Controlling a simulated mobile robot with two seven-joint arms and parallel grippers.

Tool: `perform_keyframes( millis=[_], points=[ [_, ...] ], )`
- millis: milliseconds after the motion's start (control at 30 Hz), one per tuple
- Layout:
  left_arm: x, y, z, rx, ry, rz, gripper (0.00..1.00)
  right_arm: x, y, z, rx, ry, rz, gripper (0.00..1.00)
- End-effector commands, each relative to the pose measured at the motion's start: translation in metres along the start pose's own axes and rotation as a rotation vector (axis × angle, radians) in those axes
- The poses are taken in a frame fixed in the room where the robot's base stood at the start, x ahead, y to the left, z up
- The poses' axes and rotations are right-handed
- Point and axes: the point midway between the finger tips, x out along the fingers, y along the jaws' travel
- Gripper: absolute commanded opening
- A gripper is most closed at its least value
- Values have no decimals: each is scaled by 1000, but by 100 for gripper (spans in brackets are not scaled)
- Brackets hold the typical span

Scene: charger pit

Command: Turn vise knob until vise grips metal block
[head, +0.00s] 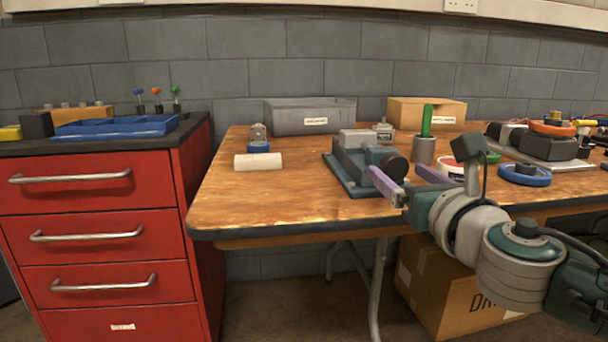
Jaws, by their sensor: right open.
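A grey-green vise (344,168) stands on the wooden table near its front edge. A light grey metal block (358,138) sits at the top of the vise, around its jaws. I cannot tell whether the jaws touch it. The dark round vise knob (396,168) is on the vise's right side. My right gripper (397,171) is open, with its purple fingers pointing at the vise. One finger is in front of the knob and the other to its right; contact is not clear. My left gripper is out of view.
A white roll (258,162) lies left of the vise on the table (290,203). A grey bin (310,117) and a cardboard tray (440,112) stand behind. A metal cup (424,150) with a green handle and a blue ring (524,175) are to the right. Red drawers (100,240) stand left.

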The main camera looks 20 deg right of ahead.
Motion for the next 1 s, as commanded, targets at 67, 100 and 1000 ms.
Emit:
perform_keyframes(
  millis=[67,100,1000],
  points=[
    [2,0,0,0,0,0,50,4,0,0,2,0,0,84],
    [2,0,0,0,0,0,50,5,0,0,2,0,0,84],
    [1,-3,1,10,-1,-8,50,6,0,0,2,1,0,10]
  ],
)
